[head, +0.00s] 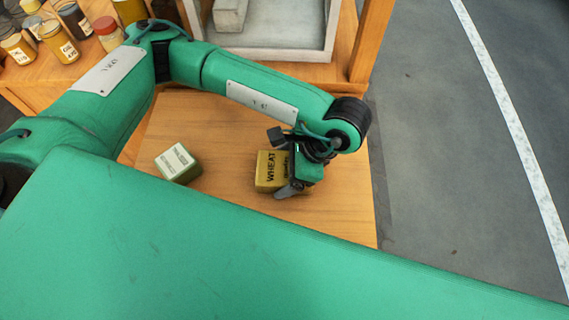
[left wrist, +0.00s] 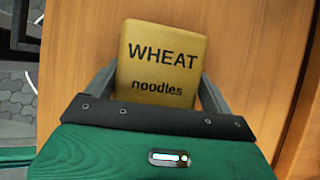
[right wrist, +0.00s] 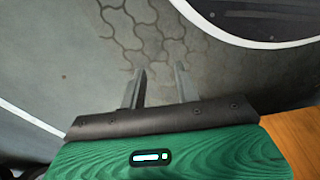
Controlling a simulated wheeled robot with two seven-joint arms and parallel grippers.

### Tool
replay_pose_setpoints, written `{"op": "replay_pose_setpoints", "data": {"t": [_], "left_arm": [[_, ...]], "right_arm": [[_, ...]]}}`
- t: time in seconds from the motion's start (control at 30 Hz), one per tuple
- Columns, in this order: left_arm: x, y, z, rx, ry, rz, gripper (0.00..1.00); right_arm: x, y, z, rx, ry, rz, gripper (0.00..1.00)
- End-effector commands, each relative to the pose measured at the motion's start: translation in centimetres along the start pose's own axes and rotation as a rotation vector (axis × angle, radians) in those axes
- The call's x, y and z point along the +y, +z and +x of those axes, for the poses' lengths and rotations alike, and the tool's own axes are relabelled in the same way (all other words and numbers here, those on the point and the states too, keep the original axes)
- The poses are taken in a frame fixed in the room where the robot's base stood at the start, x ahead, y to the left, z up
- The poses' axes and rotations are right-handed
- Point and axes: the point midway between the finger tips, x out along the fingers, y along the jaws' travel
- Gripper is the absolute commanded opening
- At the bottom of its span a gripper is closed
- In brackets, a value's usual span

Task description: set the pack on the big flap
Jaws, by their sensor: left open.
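The pack (head: 266,171) is a mustard-yellow block with dark "WHEAT" lettering. It lies on the wooden flap (head: 225,115), a broad flat board. The left wrist view shows the pack's face (left wrist: 160,65) reading "WHEAT noodles". My left gripper (head: 283,165) is over the pack with its fingers open, one on each side of it. The fingers partly hide the pack in the head view, and I cannot tell whether either touches it. My right gripper (right wrist: 158,85) shows only in the right wrist view, open and empty, above grey paving.
A small green box with a white label (head: 178,163) stands on the flap left of the pack. Several jars (head: 60,40) crowd the counter at upper left. A grey tray (head: 275,52) lies beyond the flap. Open floor (head: 450,180) is to the right.

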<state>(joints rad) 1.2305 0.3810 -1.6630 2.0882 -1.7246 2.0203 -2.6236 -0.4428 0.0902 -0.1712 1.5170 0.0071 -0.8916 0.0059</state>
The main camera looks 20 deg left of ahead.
Motion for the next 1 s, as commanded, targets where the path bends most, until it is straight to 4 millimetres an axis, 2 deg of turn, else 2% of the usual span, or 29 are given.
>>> {"op": "replay_pose_setpoints", "data": {"t": [0.03,0.17,0.6,0.8,1.0], "left_arm": [[0.6,-0.3,0.6,0.0,0.014,-0.001,1.0],[0.6,-0.1,0.2,0.0,0.016,0.002,1.0],[0.3,0.0,-9.2,0.003,0.008,0.005,1.0],[0.3,0.1,-11.6,0.002,0.01,0.006,1.0],[0.3,0.2,-12.2,0.002,0.01,0.006,1.0]], "right_arm": [[0.1,0.6,0.7,-0.004,0.002,-0.002,0.32],[0.3,2.0,2.2,-0.007,0.005,-0.005,0.32],[0.2,0.8,1.1,0.001,0.003,-0.002,0.32],[0.2,0.4,0.7,0.001,0.002,-0.001,0.32],[0.2,0.4,0.6,0.001,0.003,-0.001,0.32]]}}
